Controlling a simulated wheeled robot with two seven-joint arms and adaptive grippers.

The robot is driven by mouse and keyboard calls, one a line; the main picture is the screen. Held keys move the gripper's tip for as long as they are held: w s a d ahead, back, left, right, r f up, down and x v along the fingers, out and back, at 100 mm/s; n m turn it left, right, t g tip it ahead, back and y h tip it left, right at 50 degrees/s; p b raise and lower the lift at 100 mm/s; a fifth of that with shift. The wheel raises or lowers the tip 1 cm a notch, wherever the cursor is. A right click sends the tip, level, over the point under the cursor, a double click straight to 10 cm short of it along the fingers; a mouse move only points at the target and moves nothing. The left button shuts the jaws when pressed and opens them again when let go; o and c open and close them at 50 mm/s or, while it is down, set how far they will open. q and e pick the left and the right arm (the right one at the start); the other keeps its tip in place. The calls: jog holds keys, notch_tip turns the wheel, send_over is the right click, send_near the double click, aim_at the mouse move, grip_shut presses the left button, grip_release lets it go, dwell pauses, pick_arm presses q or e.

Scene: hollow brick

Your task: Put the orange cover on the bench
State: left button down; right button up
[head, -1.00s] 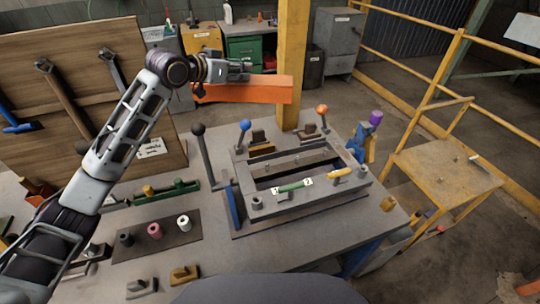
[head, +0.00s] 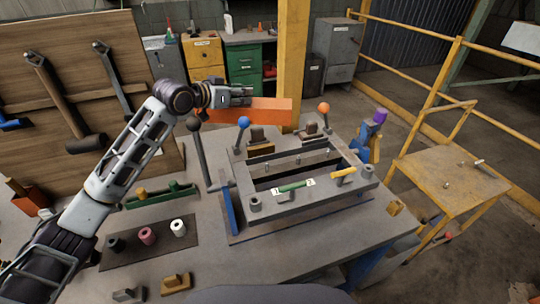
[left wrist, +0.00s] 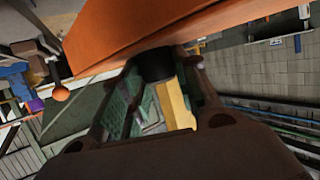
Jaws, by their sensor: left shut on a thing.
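The orange cover (head: 268,108) is a long block held level above the back of the bench (head: 318,236). The cover crosses in front of the yellow post. In the left wrist view the cover (left wrist: 130,32) fills the top, against the left gripper's fingers (left wrist: 160,90). Its far underside and the exact finger contact are hidden. My right gripper is not in view.
A grey metal mould frame (head: 310,195) stands on the bench, with levers with blue (head: 243,122) and orange (head: 323,107) knobs behind it. A mat (head: 150,245) with small cylinders lies left. A wooden tool board (head: 85,90) stands behind left. The bench's front middle is clear.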

pick_arm(q)
notch_tip(320, 180, down, 13)
jog(key=shift+b, duration=0.4)
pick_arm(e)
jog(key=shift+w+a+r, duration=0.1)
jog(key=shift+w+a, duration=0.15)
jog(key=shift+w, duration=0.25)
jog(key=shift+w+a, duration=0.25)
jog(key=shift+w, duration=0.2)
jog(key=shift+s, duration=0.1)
pick_arm(q)
notch_tip(320, 180, down, 5)
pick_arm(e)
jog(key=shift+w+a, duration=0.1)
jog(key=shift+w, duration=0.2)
pick_arm(q)
jog(key=shift+f, duration=0.1)
jog(key=c, duration=1.1)
grip_release()
